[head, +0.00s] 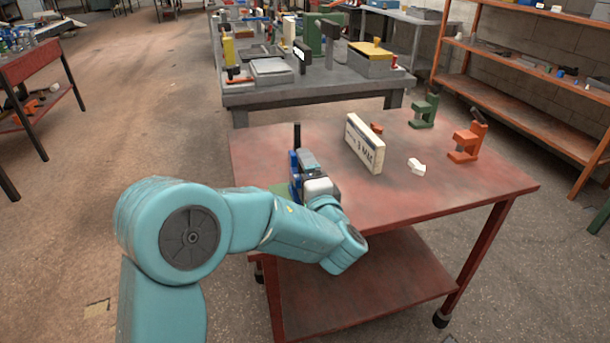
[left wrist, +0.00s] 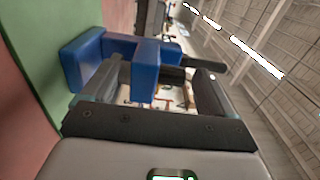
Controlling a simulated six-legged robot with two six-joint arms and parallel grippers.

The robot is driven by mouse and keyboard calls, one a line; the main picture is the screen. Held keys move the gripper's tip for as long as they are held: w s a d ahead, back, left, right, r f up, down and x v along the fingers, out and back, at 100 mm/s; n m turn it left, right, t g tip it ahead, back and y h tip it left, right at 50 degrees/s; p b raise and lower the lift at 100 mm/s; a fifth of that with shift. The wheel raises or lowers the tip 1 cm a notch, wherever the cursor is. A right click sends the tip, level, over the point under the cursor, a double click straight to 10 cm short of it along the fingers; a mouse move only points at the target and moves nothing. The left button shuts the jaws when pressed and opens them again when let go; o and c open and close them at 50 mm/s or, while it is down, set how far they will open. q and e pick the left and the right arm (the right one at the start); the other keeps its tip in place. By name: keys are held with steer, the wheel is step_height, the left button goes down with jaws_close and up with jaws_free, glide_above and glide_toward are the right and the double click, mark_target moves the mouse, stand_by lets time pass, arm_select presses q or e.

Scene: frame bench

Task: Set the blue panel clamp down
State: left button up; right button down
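The blue panel clamp (head: 294,170) stands upright at the left end of the red table, with its black screw upward. It is partly hidden behind my left gripper (head: 312,172). In the left wrist view the blue clamp (left wrist: 146,72) has its base against the green patch (left wrist: 38,50). My right gripper is not in view.
On the red table (head: 420,195) stand a white lettered box (head: 364,145), a green clamp (head: 424,111), an orange clamp (head: 466,142) and a small white piece (head: 416,166). A grey bench (head: 310,92) with several items is behind. The table's front right is clear.

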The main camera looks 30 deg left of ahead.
arm_select(q)
steer(key=shift+d, duration=0.1)
steer(key=v, duration=1.1)
steer(key=shift+s+d, duration=0.3)
